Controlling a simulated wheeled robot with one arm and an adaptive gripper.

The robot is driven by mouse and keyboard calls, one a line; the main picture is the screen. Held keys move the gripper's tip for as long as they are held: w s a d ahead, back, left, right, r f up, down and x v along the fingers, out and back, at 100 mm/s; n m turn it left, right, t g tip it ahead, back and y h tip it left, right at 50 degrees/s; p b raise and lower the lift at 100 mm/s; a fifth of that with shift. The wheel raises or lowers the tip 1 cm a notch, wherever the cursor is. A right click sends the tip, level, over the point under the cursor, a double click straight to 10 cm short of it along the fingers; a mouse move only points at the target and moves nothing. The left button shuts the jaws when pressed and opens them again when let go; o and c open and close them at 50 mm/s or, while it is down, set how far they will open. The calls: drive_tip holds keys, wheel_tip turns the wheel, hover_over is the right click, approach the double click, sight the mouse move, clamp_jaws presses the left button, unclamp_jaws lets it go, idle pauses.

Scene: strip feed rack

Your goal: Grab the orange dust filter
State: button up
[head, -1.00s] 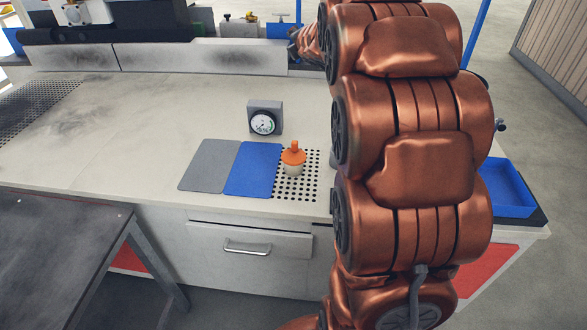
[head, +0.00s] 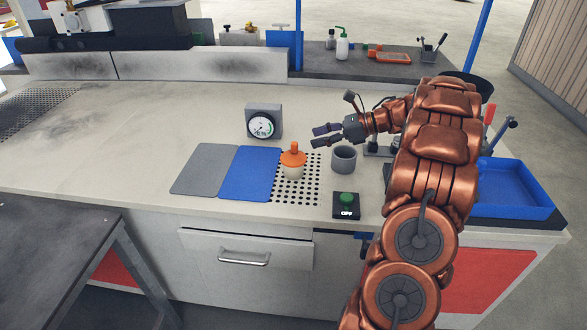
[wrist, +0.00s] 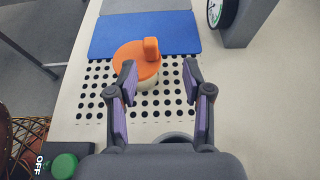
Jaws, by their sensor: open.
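The orange dust filter (head: 293,158) has an orange cap with an upright tab and a pale lower body. It stands upright at the left edge of the perforated plate (head: 297,190), beside the blue mat. My gripper (head: 318,136) is open and empty, above the bench to the right of the filter and a little behind it. In the wrist view the filter (wrist: 140,60) is ahead of the open fingers (wrist: 158,82), nearer the left finger, with no visible contact. Its lower body is partly hidden under the cap in that view.
A blue mat (head: 249,174) and grey mat (head: 203,170) lie left of the plate. A dial gauge (head: 262,123) stands behind. A grey cup (head: 344,159) and a green-button box (head: 346,206) are close on the right. A blue tray (head: 515,190) sits far right.

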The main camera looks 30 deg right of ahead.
sight(294, 143)
drive_tip(key=shift+s+a+p+x, duration=0.15)
drive_tip(key=shift+x, duration=1.1)
drive_tip(key=shift+s+a+p+x, duration=0.15)
drive_tip(key=shift+a+p+x, duration=0.05)
drive_tip(key=shift+x, duration=1.1)
drive_tip(key=shift+s+a+p+x, duration=0.15)
drive_tip(key=shift+s+x, duration=0.05)
drive_tip(key=shift+x, duration=1.05)
drive_tip(key=shift+r, duration=0.15)
clamp_jaws()
